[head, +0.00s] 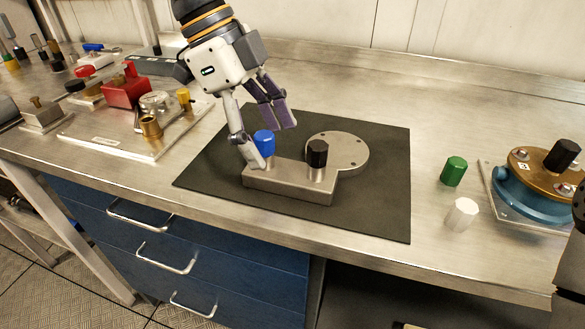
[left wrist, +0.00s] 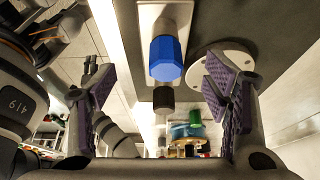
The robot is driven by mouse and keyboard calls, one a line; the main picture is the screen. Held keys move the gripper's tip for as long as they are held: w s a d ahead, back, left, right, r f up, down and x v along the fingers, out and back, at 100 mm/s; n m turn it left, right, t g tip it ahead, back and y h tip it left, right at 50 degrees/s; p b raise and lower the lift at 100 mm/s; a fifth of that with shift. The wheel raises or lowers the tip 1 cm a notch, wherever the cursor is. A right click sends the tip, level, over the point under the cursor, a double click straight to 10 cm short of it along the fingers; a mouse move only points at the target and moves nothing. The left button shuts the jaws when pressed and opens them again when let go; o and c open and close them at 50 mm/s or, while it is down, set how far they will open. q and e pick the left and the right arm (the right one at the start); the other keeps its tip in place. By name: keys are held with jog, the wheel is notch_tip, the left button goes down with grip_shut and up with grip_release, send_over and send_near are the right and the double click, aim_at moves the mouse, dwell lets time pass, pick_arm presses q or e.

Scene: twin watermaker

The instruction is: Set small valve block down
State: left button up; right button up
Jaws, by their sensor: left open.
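The small valve block (head: 290,184) is a grey metal bar with a blue knob (head: 264,143) at its left end and a black knob (head: 317,153) at its right end. It rests flat on the dark mat (head: 378,210), in front of a round grey flange plate (head: 350,150). My left gripper (head: 268,139) is open at the blue knob, with one finger low on its left side. In the left wrist view the blue knob (left wrist: 166,58) shows between the spread purple pads, touching neither. My right gripper is not in view.
Left of the mat is a metal plate (head: 105,140) with red and brass fittings. To the right stand a green cap (head: 453,171), a white cap (head: 462,214) and a blue-and-bronze pump head (head: 535,180). The bench's front edge runs just below the mat.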

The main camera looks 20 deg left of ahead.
aim_at(289, 170)
pick_arm(q)
jog(key=x, duration=0.6)
jog(key=shift+w+d+f, duration=0.2)
jog(key=shift+w, duration=0.05)
jog(key=c, duration=1.6)
jog(key=shift+r, duration=0.1)
grip_shut()
jog(key=shift+r, duration=0.1)
